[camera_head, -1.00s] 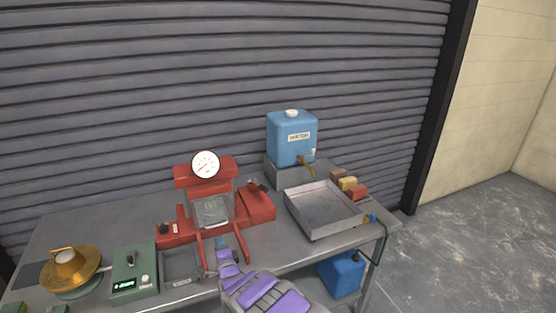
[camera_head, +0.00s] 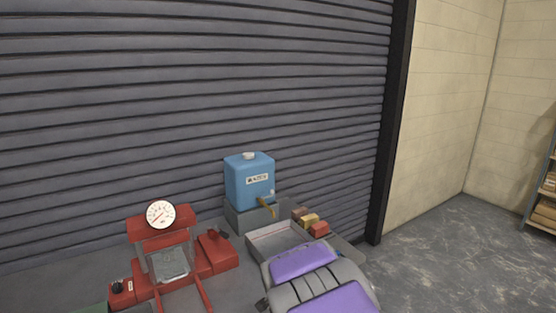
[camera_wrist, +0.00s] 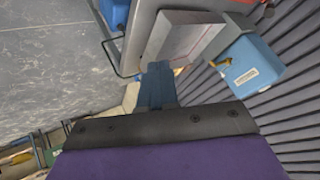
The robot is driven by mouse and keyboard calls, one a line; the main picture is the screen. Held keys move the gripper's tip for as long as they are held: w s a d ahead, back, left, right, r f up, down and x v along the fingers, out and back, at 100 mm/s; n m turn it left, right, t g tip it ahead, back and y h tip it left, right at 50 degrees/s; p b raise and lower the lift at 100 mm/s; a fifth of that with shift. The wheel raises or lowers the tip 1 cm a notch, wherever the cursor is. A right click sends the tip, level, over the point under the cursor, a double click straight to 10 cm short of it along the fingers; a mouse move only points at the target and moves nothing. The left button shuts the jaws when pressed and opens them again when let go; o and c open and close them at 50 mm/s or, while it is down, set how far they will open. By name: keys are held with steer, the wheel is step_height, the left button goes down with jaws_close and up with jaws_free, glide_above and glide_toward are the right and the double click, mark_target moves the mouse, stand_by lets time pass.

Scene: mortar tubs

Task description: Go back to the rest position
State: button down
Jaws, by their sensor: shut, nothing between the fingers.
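My gripper (camera_wrist: 158,82) shows in the wrist view with its blue-grey fingers shut together and empty. It is clear of the bench, with the metal tray (camera_wrist: 182,38) and the blue water tank (camera_wrist: 247,66) beyond it. In the head view my purple and grey arm fills the lower middle and covers the front of the tray (camera_head: 277,240). The fingers cannot be made out there.
A red press with a round dial (camera_head: 160,214) stands on the bench left of the blue tank (camera_head: 249,182). Bare floor (camera_head: 440,260) lies to the right, with a shelf (camera_head: 546,195) at the far edge.

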steer(key=s+d+r+n+g+h, duration=0.1)
steer(key=s+d+r+g, duration=0.1)
steer(key=s+d, duration=0.35)
steer(key=s+d+r+g, duration=0.2)
steer(key=s+d, duration=0.1)
steer(key=s, duration=0.6)
steer(key=s+d+r+n+g, duration=0.1)
steer(key=s+d+n+g, duration=0.1)
steer(key=s, duration=1.4)
steer(key=s+d+r+n+g, duration=0.1)
steer(key=s+d+n+g, duration=0.1)
steer(key=s, duration=1.5)
steer(key=n+g, duration=0.1)
steer(key=g, duration=0.1)
steer(key=shift+r+n+g+y, duration=0.25)
steer(key=shift+n+g+y, duration=0.05)
steer(key=shift+w+a, duration=0.1)
